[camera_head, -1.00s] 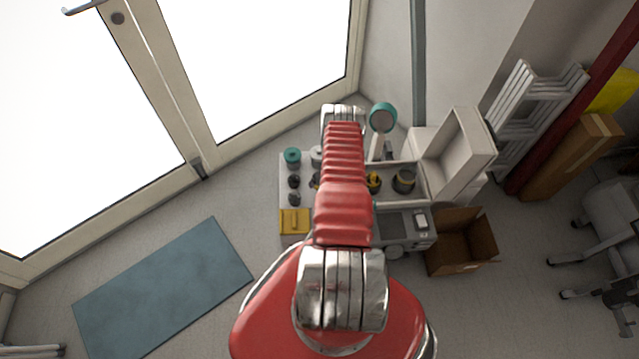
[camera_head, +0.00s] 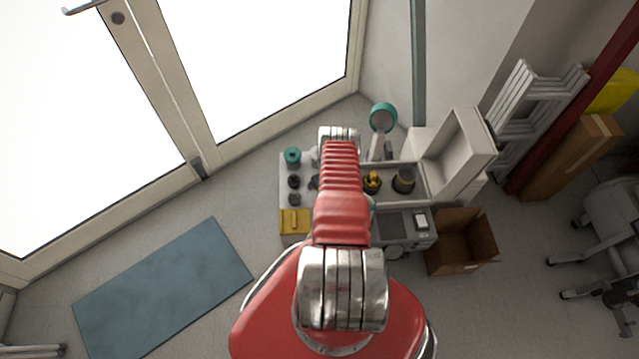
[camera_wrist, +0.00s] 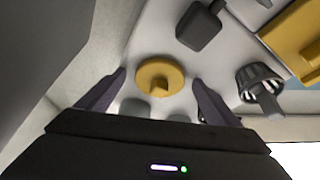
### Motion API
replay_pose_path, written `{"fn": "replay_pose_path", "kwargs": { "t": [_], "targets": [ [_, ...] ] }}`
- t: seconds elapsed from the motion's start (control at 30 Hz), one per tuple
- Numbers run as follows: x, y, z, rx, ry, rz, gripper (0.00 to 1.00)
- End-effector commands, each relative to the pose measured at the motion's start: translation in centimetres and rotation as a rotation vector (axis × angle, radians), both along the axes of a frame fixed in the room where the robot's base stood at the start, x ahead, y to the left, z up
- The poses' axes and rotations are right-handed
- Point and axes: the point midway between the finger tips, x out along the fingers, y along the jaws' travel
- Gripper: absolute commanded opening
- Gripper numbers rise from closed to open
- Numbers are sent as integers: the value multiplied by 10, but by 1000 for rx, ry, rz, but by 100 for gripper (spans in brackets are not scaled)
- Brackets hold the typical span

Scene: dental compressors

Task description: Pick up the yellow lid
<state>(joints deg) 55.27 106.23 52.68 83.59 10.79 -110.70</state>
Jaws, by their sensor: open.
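The yellow lid (camera_wrist: 160,77) is a round disc with a small raised grip, on a pale surface in the wrist view. It lies between and just beyond the two dark fingers of my gripper (camera_wrist: 150,92), which is open and empty. The fingers stand to either side of the lid; I cannot tell whether they are at its height. In the head view my arm covers the middle of the work surface, and I cannot make out my fingertips or this lid there.
A black knob-like part (camera_wrist: 262,84), a dark grey block (camera_wrist: 200,25) and a yellow box (camera_wrist: 296,38) lie to the lid's right. The head view shows the yellow box (camera_head: 295,221), a green-topped part (camera_head: 292,156), a dark cup (camera_head: 403,181) and an open cardboard box (camera_head: 461,241).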

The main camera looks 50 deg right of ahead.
Motion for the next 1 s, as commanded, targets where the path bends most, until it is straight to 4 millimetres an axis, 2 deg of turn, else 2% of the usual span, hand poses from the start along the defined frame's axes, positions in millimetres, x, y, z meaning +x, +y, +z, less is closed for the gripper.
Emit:
{"fn": "replay_pose_path", "kwargs": {
  "t": [0.4,1.0],
  "targets": [
    [0,0,0,0,0,0,86],
    [-1,0,0,0,0,-1,44]
  ]
}}
